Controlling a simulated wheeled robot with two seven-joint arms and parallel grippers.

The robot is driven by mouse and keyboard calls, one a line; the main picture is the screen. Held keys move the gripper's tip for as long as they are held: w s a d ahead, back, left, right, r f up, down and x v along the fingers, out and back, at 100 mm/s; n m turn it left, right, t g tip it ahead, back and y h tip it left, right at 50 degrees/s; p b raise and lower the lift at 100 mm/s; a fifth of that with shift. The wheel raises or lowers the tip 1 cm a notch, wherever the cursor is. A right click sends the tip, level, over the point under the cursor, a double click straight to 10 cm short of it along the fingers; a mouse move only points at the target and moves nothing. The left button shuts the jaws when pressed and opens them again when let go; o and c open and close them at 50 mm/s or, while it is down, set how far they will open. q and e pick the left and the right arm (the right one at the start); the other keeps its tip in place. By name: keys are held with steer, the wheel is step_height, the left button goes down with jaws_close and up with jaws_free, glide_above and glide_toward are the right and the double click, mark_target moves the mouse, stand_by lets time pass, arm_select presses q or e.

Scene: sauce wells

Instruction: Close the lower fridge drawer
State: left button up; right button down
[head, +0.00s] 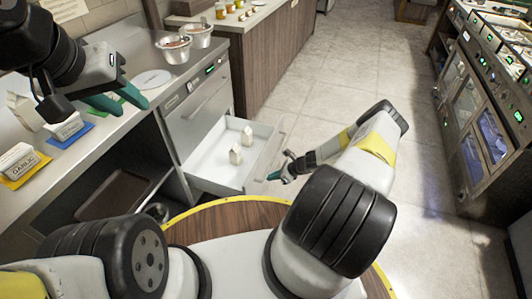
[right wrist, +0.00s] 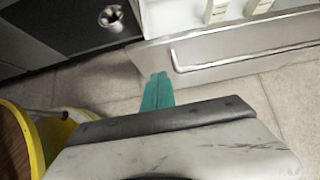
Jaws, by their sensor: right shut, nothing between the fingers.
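The lower fridge drawer (head: 208,166) is pulled out from the fridge under the counter, with two small white cartons (head: 235,155) standing inside. Its front panel (right wrist: 215,62) and bar handle (right wrist: 240,52) face my right wrist camera. My right gripper (head: 273,176) is shut and empty, just outside the drawer's front. In the right wrist view its teal fingertips (right wrist: 158,77) point at the panel's lower edge, left of the handle; I cannot tell whether they touch. My left gripper (head: 121,99) is open and empty above the counter, its two teal fingers apart.
The counter (head: 140,62) holds cartons on coloured mats (head: 22,174), a white disc (head: 152,79) and metal bowls (head: 173,48). An open shelf with a dark tray (head: 115,193) lies left of the drawer. Tiled floor (head: 335,85) is clear toward the appliances at right.

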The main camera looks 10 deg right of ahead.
mark_target(251, 179)
steer(key=w+a+f, duration=0.2)
steer(key=a, duration=0.1)
steer(key=w+a+f, duration=0.1)
steer(key=a, duration=0.1)
steer(key=shift+w+a+f, duration=0.15)
steer(key=shift+w+f, duration=0.15)
steer(key=shift+f, duration=0.05)
steer(key=shift+w+a, duration=0.35)
steer(key=shift+a, duration=0.15)
